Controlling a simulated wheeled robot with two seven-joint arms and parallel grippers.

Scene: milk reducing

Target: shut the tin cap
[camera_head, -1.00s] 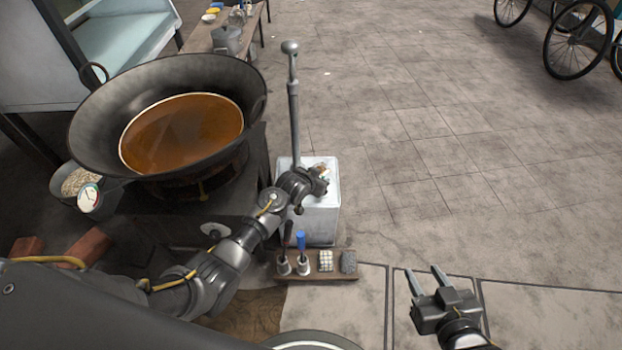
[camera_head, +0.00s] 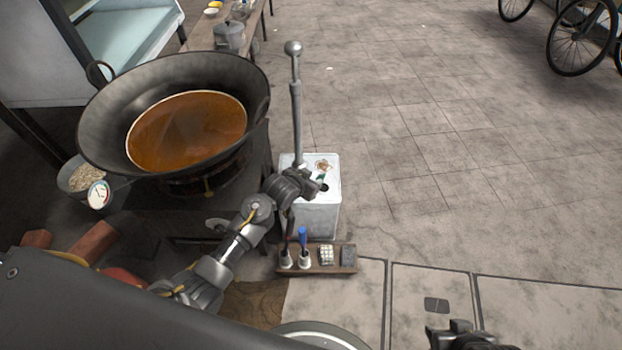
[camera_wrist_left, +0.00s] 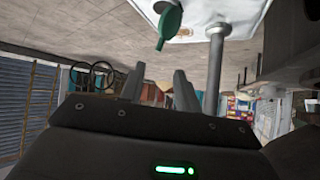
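A white square tin (camera_head: 316,218) stands on the floor right of the stove, with a small brown mark on its top. A green cap (camera_wrist_left: 168,26) hangs out from the tin's top in the left wrist view and looks raised. In the head view a dark round spot, perhaps the opening, shows by a bit of green. My left gripper (camera_wrist_left: 159,70) is open and empty, its fingers apart from the cap. In the head view the left gripper (camera_head: 318,184) is over the tin's top and partly covers it. My right gripper (camera_head: 462,328) is cut off at the bottom edge; its fingers are unclear.
A grey rod (camera_head: 296,110) with a ball top stands upright at the tin's back left. A large wok (camera_head: 100,125) of brown liquid is to the left. A wooden rack (camera_head: 318,268) with small items sits in front of the tin. Open floor lies to the right.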

